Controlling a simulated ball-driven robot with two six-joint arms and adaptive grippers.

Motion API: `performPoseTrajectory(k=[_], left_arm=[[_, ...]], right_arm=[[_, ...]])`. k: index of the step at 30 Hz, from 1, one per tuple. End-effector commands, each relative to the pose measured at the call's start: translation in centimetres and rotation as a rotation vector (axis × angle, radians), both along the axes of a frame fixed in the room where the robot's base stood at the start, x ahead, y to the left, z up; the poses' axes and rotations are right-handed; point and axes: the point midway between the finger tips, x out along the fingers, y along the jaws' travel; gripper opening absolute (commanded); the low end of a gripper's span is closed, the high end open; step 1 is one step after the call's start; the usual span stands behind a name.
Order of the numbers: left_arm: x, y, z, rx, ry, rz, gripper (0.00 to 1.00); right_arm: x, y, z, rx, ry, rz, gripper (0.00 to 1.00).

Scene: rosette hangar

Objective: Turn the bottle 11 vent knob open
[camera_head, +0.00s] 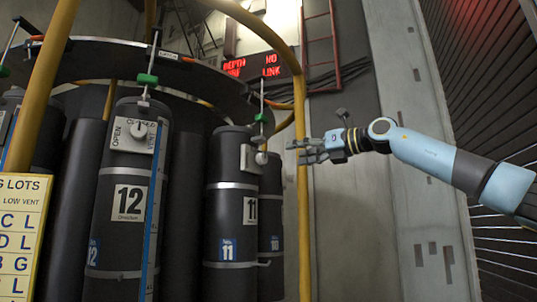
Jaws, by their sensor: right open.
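Bottle 11 (222,262) is a tall dark cylinder with silver bands and a white 11 label, standing upright in the rack. Its vent knob (261,158) is a small round pale knob on a light plate near the top, facing right and seen almost edge-on. I cannot tell its setting. My right gripper (299,151) comes in from the right at about the knob's height. It is open and empty, pointing left, and appears apart from the knob. My left gripper is not in view.
A yellow post (300,95) stands by my right gripper. Bottle 12 (115,240) is to the left, with its own knob (138,130) marked OPEN. A round dark plate (110,62) hangs above the bottles. A yellow placard (22,235) is at far left.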

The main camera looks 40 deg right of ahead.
Motion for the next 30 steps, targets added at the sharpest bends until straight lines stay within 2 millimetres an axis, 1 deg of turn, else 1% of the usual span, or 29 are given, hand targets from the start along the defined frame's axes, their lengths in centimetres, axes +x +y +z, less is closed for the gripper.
performPoseTrajectory(k=[1,5,9,15,18,21,24,30], left_arm=[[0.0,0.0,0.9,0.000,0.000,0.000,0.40],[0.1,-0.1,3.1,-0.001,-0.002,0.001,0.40],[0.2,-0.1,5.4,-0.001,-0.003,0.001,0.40],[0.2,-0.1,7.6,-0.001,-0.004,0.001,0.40],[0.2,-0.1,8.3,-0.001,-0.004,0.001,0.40],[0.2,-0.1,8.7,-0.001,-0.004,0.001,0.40],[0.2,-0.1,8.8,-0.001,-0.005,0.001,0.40],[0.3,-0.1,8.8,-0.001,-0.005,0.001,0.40]], right_arm=[[0.5,0.1,0.3,0.006,-0.001,0.004,0.55],[2.0,0.5,0.7,0.010,-0.002,0.004,0.55],[4.2,1.0,0.7,0.014,-0.006,0.005,0.55],[7.5,1.8,0.5,0.014,-0.002,0.004,0.55],[8.7,1.9,0.3,0.014,-0.003,0.003,0.55],[9.6,2.1,0.1,0.010,-0.001,0.001,0.55],[10.0,2.2,0.0,0.009,-0.001,0.002,0.55],[10.2,2.2,-0.1,0.007,0.000,0.002,0.55]])
